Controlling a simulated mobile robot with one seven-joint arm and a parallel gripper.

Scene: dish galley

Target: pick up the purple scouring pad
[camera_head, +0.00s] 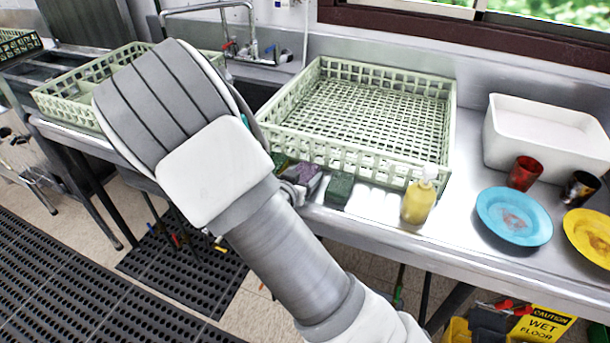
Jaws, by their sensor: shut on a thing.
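The purple scouring pad (309,179) is small and partly hidden, near the front edge of the steel counter, in front of the green rack. My arm crosses the picture and covers most of my gripper. Only a small grey part of my gripper (292,174) shows past the arm, right at the pad's left side. It is shut on the purple pad. I cannot tell whether the pad is clear of the counter. A dark green pad (339,189) lies just right of it, and another green pad (280,160) shows to its left.
A large pale green rack (425,165) stands close behind the pads. A yellow soap bottle (419,200) stands to the right. Further right are a blue plate (514,216), a yellow plate (590,235), a red cup (524,173), a dark cup (579,188) and a white tub (535,150).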

